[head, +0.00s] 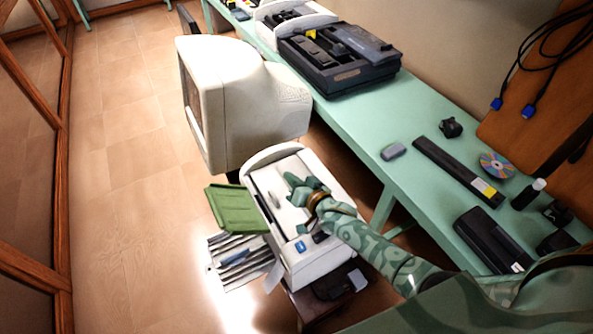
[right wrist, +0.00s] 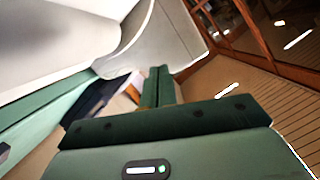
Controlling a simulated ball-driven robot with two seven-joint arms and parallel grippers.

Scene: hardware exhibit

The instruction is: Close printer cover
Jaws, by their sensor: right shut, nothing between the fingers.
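The white printer (head: 318,262) stands on a low dark stand, below the monitor in the head view. A curved white panel (head: 270,156) stands up along its far end; I cannot tell for sure if this is the cover. It seems to show in the right wrist view (right wrist: 152,40) as a pale curved piece beyond the fingers. My right gripper (head: 292,183) is over the printer's top, near that panel. Its fingers (right wrist: 158,84) are shut together and empty. I cannot tell whether they touch the printer. The arm hides part of the printer's right side. My left gripper is not in view.
A beige monitor (head: 250,105) stands close beyond the printer. A green ridged piece (head: 236,208) juts out at its left. The long green bench (head: 375,133) on the right holds a black machine (head: 345,75), a disc (head: 497,165) and small parts. The floor (head: 135,190) at left is clear.

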